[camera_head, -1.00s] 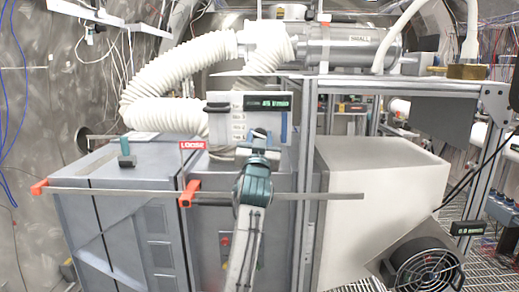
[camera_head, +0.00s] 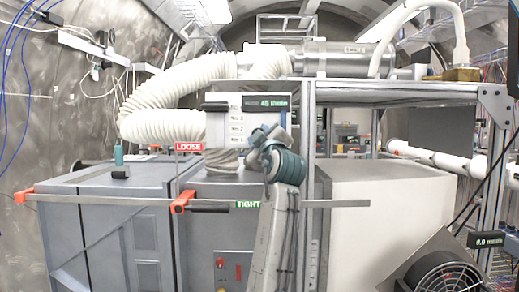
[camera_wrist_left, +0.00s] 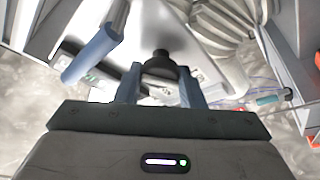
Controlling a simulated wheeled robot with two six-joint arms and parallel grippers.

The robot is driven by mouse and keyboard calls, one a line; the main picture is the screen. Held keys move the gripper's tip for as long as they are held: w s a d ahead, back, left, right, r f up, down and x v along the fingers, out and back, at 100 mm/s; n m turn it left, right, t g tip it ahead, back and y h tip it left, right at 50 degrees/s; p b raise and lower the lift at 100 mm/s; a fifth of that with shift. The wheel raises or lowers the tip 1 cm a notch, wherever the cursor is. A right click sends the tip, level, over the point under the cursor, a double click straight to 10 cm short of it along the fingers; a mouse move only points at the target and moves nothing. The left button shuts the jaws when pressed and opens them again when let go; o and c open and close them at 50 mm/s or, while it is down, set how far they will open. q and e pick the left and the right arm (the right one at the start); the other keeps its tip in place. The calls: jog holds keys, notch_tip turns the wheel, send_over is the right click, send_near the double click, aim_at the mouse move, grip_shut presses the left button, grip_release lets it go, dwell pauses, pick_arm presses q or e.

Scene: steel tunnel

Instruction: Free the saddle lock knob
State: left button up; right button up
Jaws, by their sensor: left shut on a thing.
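A steel bar (camera_head: 110,201) runs across the front of the grey cabinets. An orange saddle (camera_head: 181,201) sits on it, with a black lever-like part (camera_head: 210,209) reaching right from it. A red LOOSE label (camera_head: 188,147) stands above the saddle and a green TIGHT label (camera_head: 248,204) lies beyond the lever's right end. My left gripper (camera_head: 262,138) is up at the white instrument box (camera_head: 222,128), away from the saddle. In the left wrist view its blue fingers (camera_wrist_left: 160,88) are shut on a round black knob (camera_wrist_left: 159,62) in front of a white face. My right gripper is not in view.
A white corrugated hose (camera_head: 160,100) curves beside and behind the box. A metal post (camera_head: 306,130) and a white cabinet (camera_head: 385,200) stand right of my arm. A teal-topped tool (camera_head: 119,156) stands on the left cabinet.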

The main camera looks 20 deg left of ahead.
pick_arm(q)
jog(key=n+g, duration=0.2)
jog(key=n, duration=0.3)
jog(key=n+g, duration=0.2)
jog(key=n, duration=0.3)
jog(key=shift+r+p, duration=0.15)
jog(key=shift+p, duration=0.15)
jog(key=shift+n, duration=0.3)
jog(key=shift+d, duration=0.1)
jog(key=o, duration=1)
